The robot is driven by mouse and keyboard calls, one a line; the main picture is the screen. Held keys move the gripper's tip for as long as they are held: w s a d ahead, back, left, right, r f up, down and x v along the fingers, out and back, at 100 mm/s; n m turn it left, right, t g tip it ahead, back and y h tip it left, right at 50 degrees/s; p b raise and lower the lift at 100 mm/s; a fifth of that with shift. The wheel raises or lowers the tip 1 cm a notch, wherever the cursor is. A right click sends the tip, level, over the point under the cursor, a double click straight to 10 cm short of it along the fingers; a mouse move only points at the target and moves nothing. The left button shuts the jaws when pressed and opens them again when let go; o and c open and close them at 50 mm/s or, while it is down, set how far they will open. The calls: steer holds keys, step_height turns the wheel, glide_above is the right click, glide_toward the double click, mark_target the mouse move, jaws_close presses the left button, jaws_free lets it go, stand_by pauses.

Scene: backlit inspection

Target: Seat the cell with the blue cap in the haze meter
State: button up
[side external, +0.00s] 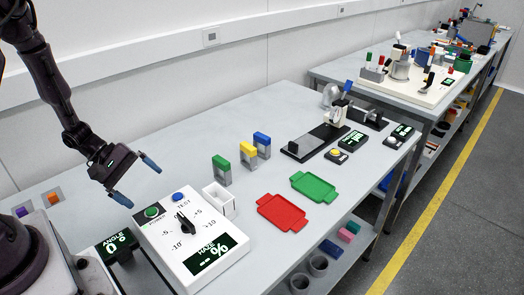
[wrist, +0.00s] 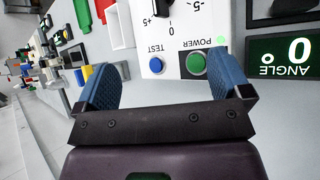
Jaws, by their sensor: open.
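The cell with the blue cap (side external: 262,140) stands upright at the back of the table in the side external view, behind the yellow-capped cell (side external: 248,151) and the green-capped cell (side external: 221,165). The haze meter (side external: 160,235) is a white panel with a knob, TEST and POWER buttons and a lit HAZE % display. A white open-topped holder (side external: 219,203) stands at its right edge; I see no cell in it. My gripper (side external: 134,180) is open and empty, above the meter's back left. In the wrist view its blue fingers (wrist: 165,65) are spread, with the TEST and POWER buttons beyond them.
A red tray (side external: 282,213) and a green tray (side external: 313,187) lie right of the holder. An ANGLE display (side external: 118,246) showing 0° stands left of the meter. A black-based device (side external: 315,142) stands farther back. Bare table lies between the meter and the wall.

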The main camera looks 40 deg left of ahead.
steer(key=w+m, duration=0.1)
steer(key=w+a+f+m+g, duration=0.1)
steer(key=w+m, duration=0.1)
steer(key=w+a+f+m+y, duration=0.1)
steer(key=shift+w+g, duration=0.3)
steer(key=w+a+m+y, duration=0.25)
steer(key=w+m, duration=0.45)
steer(key=w, duration=0.4)
steer(key=m+t+y, duration=0.4)
steer(key=m, duration=0.3)
glide_toward(260, 136)
steer(key=shift+x, duration=4.15)
steer(key=shift+w+f, duration=0.35)
steer(key=shift+f, duration=0.15)
steer(key=shift+d, duration=0.1)
steer(key=c, duration=1.2)
